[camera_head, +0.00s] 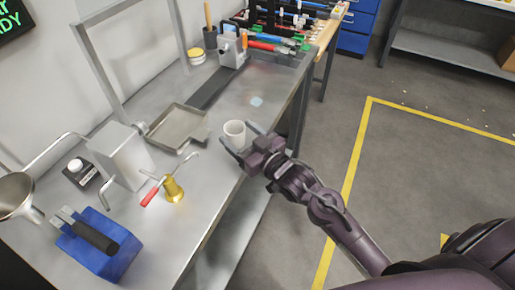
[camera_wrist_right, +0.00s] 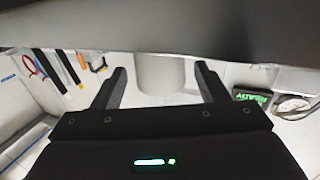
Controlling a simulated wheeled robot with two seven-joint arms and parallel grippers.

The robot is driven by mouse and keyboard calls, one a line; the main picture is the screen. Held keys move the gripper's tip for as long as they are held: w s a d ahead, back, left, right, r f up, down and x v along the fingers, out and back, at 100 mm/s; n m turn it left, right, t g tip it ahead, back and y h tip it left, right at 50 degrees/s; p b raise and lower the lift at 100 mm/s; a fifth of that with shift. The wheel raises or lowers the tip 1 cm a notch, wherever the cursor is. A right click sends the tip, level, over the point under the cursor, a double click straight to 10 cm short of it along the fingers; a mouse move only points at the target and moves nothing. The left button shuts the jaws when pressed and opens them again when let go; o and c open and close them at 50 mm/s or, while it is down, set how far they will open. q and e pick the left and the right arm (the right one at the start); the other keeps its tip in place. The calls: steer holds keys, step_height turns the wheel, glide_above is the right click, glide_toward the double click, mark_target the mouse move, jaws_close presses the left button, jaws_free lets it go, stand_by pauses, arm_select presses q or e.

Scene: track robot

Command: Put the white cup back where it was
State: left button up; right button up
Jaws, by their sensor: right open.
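The white cup (camera_head: 234,133) stands upright on the metal bench near its right edge. My right gripper (camera_head: 243,143) is at the cup, coming in from the bench's open side. In the right wrist view the cup (camera_wrist_right: 160,75) appears between the two fingers of the gripper (camera_wrist_right: 160,88), which are spread with gaps on both sides. A small pale blue patch (camera_head: 256,101) lies on the bench behind the cup. My left gripper is not in view.
A shallow metal tray (camera_head: 178,128) lies left of the cup. A brass piece (camera_head: 173,188) with a red-handled tool (camera_head: 149,197) stands nearer. A blue block (camera_head: 97,252) is at the front left. Bench surface in front of the cup is clear.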

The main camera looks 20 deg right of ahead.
steer(key=v, duration=0.8)
steer(key=shift+b, duration=0.35)
steer(key=shift+s, duration=0.15)
